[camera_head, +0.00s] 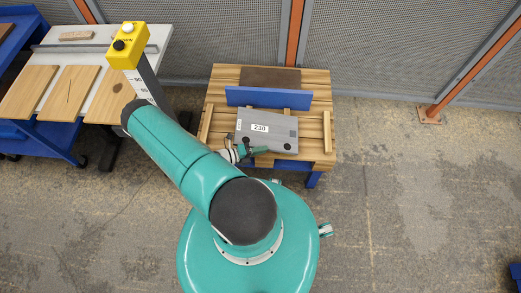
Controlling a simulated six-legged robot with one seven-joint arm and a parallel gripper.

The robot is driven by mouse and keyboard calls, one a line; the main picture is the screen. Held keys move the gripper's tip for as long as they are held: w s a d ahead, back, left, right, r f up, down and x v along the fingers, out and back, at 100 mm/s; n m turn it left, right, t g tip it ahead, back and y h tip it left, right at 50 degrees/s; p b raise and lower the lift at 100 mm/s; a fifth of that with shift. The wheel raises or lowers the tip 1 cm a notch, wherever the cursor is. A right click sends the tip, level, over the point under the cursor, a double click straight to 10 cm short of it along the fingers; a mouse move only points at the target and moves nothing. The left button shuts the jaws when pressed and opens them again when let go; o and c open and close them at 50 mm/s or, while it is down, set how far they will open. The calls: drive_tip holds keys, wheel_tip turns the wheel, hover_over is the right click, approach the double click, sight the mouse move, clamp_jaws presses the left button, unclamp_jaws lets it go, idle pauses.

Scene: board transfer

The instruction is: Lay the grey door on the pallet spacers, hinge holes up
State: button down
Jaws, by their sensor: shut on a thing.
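The grey door (282,129) is a flat panel with a white label reading "230" on its upper face. It is over the wooden pallet (223,78), in front of a blue bar. My gripper (246,151) is at the door's near left edge and shut on it. Light wooden strips show on the pallet, one at the left (206,122) and one at the right (327,131). Other spacers are mostly hidden by the door.
The blue bar (268,97) stands across the pallet behind the door, with a dark brown patch (271,79) beyond. A yellow button box (128,45) on a post stands left. A workbench with wooden boards (70,90) is farther left. Mesh fencing closes the back.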

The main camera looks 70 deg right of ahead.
drive_tip(key=shift+f, duration=0.4)
drive_tip(key=shift+w+f+g+h, duration=0.15)
drive_tip(key=shift+f+g+h, duration=0.15)
drive_tip(key=shift+f+g, duration=0.1)
drive_tip(key=shift+f+n, duration=0.25)
drive_tip(key=shift+n, duration=0.05)
drive_tip(key=c, duration=1.3)
unclamp_jaws()
drive_tip(key=shift+w, duration=0.1)
drive_tip(key=shift+v, duration=1.45)
drive_tip(key=shift+f, duration=0.15)
